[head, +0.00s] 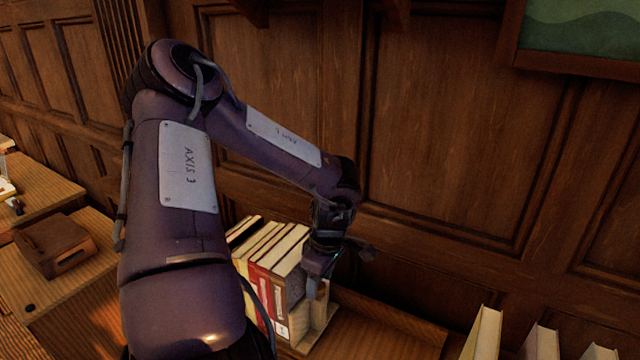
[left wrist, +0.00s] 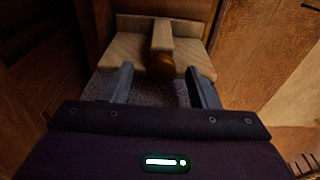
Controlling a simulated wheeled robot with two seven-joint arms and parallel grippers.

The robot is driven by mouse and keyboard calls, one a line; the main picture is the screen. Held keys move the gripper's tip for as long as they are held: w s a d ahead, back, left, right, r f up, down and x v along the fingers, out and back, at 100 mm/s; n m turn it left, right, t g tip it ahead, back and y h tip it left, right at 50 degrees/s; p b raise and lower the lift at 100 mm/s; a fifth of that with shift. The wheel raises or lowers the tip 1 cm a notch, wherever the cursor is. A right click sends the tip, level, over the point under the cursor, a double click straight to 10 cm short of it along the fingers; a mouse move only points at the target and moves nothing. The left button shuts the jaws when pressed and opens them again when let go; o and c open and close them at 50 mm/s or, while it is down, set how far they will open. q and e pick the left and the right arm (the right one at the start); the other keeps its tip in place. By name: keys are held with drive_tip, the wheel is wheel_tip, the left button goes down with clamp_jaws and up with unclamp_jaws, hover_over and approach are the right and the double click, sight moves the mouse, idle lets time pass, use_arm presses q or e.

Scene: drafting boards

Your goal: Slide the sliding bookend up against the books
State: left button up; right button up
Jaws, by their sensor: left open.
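A row of upright books (head: 262,262) with pale page tops and red and other covers stands against the panelled wall in the head view. A light wooden bookend (head: 322,325) stands at the right end of the row; whether it touches the last book is hard to tell behind my gripper. My left gripper (head: 314,288) is over the bookend, pointing down. In the left wrist view the bookend (left wrist: 130,50) shows with a round brown knob (left wrist: 160,66). The open fingers (left wrist: 159,75) lie on either side of the knob, with no clear grip on it. My right gripper is out of view.
More pale books (head: 487,333) stand apart at the lower right. A brown box-like object (head: 54,245) lies on the wooden desk at left. A framed green picture (head: 582,25) hangs at the upper right. Bare wood (head: 385,335) lies right of the bookend.

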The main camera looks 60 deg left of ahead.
use_arm(q)
drive_tip(key=r, duration=0.2)
drive_tip(key=r+p, duration=0.1)
drive_tip(key=r, duration=0.1)
drive_tip(key=r+p, duration=0.1)
drive_tip(key=r, duration=0.1)
drive_tip(key=shift+w+d+r, duration=0.1)
drive_tip(key=shift+w+d, duration=0.15)
drive_tip(key=shift+d, duration=0.15)
drive_tip(key=shift+d+r, duration=0.1)
drive_tip(key=shift+r, duration=0.45)
drive_tip(key=shift+f, duration=0.1)
